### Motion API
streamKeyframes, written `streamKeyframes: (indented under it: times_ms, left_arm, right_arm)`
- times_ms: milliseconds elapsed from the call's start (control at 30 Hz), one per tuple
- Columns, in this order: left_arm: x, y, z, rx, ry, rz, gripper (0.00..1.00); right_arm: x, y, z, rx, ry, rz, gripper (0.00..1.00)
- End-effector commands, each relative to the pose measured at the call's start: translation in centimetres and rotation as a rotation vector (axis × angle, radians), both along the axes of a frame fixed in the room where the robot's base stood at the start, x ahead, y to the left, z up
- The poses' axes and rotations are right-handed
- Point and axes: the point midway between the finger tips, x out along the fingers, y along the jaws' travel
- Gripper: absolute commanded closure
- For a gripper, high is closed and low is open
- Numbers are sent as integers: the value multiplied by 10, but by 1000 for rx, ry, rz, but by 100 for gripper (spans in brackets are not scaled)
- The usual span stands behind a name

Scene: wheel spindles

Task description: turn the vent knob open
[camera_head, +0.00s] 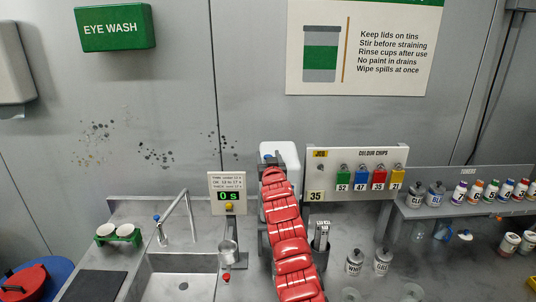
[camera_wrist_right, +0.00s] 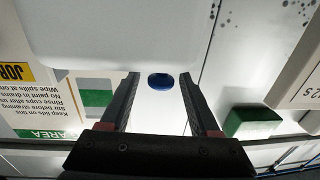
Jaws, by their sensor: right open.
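The vent knob appears to be the small blue knob (camera_wrist_right: 160,81) on the underside, as pictured, of a large white container (camera_wrist_right: 120,35) in the right wrist view. In the head view the white container (camera_head: 287,152) stands against the back wall, with a bit of blue (camera_head: 268,157) at its left side. My right gripper (camera_wrist_right: 159,90) is open. Its two fingers lie to either side of the knob in the picture, with gaps on both sides; I cannot tell the depth. In the head view my red right arm hides part of the container and most of the gripper. My left gripper is not in view.
A colour chips board (camera_head: 355,157) is close on the right. Small tins (camera_head: 354,264) stand on the bench, and a shelf of toner bottles (camera_head: 460,207) is farther right.

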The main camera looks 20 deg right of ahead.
Motion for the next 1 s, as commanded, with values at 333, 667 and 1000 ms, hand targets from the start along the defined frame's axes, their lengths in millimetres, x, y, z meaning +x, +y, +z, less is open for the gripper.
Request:
streamKeyframes:
  times_ms: [333,667,1000]
  left_arm:
    - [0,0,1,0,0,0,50]
    - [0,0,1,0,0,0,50]
    - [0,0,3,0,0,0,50]
  right_arm:
    - [2,0,-1,-1,1,1,37]
    - [2,0,-1,-1,2,1,97]
    - [3,-2,-3,1,8,20,100]
